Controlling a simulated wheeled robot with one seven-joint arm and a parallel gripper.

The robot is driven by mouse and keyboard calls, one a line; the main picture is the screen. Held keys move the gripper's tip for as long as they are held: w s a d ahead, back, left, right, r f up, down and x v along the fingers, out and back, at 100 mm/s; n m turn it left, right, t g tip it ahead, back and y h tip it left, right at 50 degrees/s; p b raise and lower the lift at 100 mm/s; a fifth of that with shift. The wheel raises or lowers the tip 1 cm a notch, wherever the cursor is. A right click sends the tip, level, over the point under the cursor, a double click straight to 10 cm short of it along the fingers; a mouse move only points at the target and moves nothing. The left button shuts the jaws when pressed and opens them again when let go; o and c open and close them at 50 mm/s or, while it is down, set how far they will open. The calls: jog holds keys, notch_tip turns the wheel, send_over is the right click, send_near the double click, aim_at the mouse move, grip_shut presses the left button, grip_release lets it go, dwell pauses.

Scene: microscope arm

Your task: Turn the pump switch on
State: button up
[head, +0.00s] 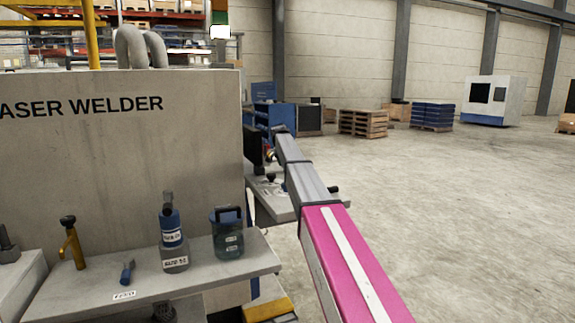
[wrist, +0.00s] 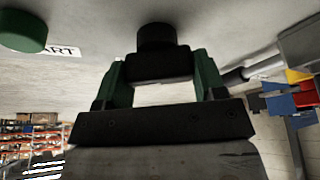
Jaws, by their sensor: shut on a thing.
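In the wrist view, a black knob-like switch (wrist: 157,64) stands out from a pale panel (wrist: 85,80). My gripper (wrist: 160,66) has its two green fingers on either side of the black handle and is shut on it. No label of this switch can be read, so I cannot confirm from lettering that it is the pump switch. In the head view, my arm reaches to the right side of the laser welder (head: 120,150), and the gripper's grasp cannot be made out there.
A green button (wrist: 22,30) with a label ending in "ART" is left of the switch. A grey shelf (head: 200,285) on the welder carries bottles and tools. Pallets (head: 362,123) stand far back. The floor to the right is clear.

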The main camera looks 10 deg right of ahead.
jog(key=m+g, duration=0.1)
jog(key=m, duration=0.2)
jog(key=m+g+h, duration=0.1)
jog(key=m, duration=0.2)
jog(key=shift+m, duration=0.3)
dwell(0.4)
jog(key=o, duration=0.9)
jog(key=v, duration=1)
jog(key=shift+w+a+r, duration=0.1)
jog(key=shift+a+r, duration=0.15)
jog(key=shift+r, duration=0.1)
